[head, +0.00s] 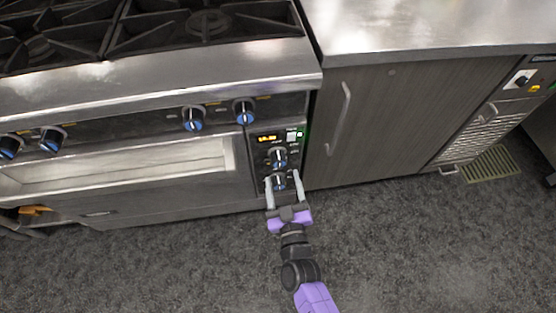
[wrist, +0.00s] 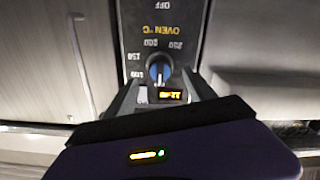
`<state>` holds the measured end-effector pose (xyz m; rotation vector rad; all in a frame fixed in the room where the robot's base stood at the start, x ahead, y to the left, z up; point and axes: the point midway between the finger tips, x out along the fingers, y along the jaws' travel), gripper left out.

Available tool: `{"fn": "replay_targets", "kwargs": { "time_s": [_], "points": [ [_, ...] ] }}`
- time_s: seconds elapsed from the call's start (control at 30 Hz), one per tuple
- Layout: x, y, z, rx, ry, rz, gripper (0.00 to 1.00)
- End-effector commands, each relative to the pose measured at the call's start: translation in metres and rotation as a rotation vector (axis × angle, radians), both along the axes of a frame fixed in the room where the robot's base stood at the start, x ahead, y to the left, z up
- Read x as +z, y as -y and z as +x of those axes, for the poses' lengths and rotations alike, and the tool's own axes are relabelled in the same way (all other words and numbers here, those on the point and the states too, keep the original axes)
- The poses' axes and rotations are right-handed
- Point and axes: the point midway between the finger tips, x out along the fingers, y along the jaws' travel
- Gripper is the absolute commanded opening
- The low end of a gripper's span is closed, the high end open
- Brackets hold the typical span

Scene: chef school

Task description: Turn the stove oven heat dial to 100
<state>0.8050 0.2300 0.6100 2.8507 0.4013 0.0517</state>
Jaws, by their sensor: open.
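The stove's control panel (head: 277,140) carries two blue-and-silver dials, one above the other. My gripper (head: 282,178) is open, its fingers on either side of the lower dial (head: 279,182). The upper dial (head: 279,158) stands just above it. In the wrist view a blue-faced dial (wrist: 158,69) lies between the open fingertips of my gripper (wrist: 160,77). Upside-down "OVEN °C" lettering (wrist: 171,29), temperature numbers and "OFF" show near it. I cannot tell whether the fingers touch the dial, or exactly what its pointer reads.
A lit orange display (head: 267,139) sits above the dials. Several blue burner knobs, one nearby (head: 244,111), line the stove front. A dark cabinet with a vertical handle (head: 339,117) stands close on the right. The grey floor (head: 420,255) is clear in front.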

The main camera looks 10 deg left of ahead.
Motion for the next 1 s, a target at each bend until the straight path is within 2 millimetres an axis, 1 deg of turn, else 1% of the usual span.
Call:
{"fn": "replay_targets", "kwargs": {
  "time_s": [0.03,0.2,0.43,0.6,0.87,1.0],
  "points": [
    [0.001,-0.002,0.008,0.001,0.004,0.001,0.63],
    [0.001,-0.01,0.032,0.002,0.003,0.001,0.63],
    [0.001,-0.018,0.059,0.002,0.002,0.002,0.63],
    [0.001,-0.019,0.067,0.001,0.001,0.003,0.63],
    [0.001,-0.02,0.068,0.0,0.0,0.003,0.63],
    [0.001,-0.019,0.068,0.0,0.0,0.003,0.36]
  ]
}}
